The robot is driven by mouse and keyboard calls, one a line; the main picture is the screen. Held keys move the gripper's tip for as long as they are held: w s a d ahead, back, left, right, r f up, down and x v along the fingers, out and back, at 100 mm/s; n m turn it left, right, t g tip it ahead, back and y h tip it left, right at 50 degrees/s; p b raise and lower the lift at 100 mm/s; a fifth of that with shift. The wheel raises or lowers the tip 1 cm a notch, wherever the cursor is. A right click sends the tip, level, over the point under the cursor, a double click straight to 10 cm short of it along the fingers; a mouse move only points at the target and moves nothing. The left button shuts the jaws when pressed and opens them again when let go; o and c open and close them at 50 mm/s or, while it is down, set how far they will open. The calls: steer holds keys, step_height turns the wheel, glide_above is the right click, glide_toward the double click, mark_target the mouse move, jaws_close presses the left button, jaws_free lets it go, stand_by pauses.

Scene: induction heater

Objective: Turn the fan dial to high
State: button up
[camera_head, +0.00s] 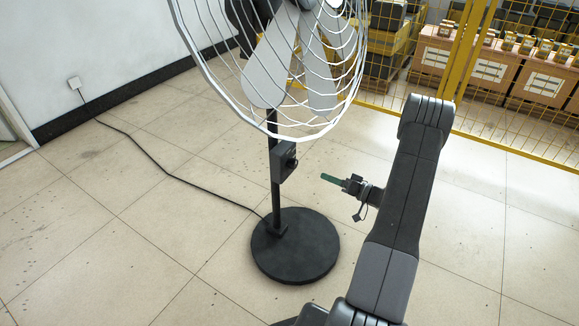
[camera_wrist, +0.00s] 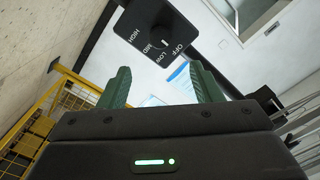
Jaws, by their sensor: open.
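The fan's control box (camera_head: 281,163) is a black box on the stand's pole, below the wire-caged head. In the wrist view, the fan dial (camera_wrist: 161,38) shows at the top, on the black box face marked HIGH, MID, LOW and OFF. I cannot tell for sure which mark its pointer meets. My gripper (camera_head: 328,178) is right of the control box in the head view and apart from it. In the wrist view, my gripper (camera_wrist: 162,73) has its two green fingers spread, with nothing between them, and the dial lies beyond the fingertips.
The fan's round black base (camera_head: 295,255) rests on the tiled floor. A black cord (camera_head: 165,172) runs from the base to a wall socket (camera_head: 74,83). A yellow mesh fence (camera_head: 480,130) with boxes behind it stands at the back right. Floor around the stand is clear.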

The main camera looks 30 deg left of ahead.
mark_target(296, 165)
steer(key=a, duration=0.4)
steer(key=a+b, duration=0.1)
steer(key=a, duration=0.4)
steer(key=w+a+b, duration=0.1)
steer(key=a, duration=0.3)
steer(key=shift+a, duration=0.2)
steer(key=shift+c, duration=0.5)
steer(key=c, duration=0.9)
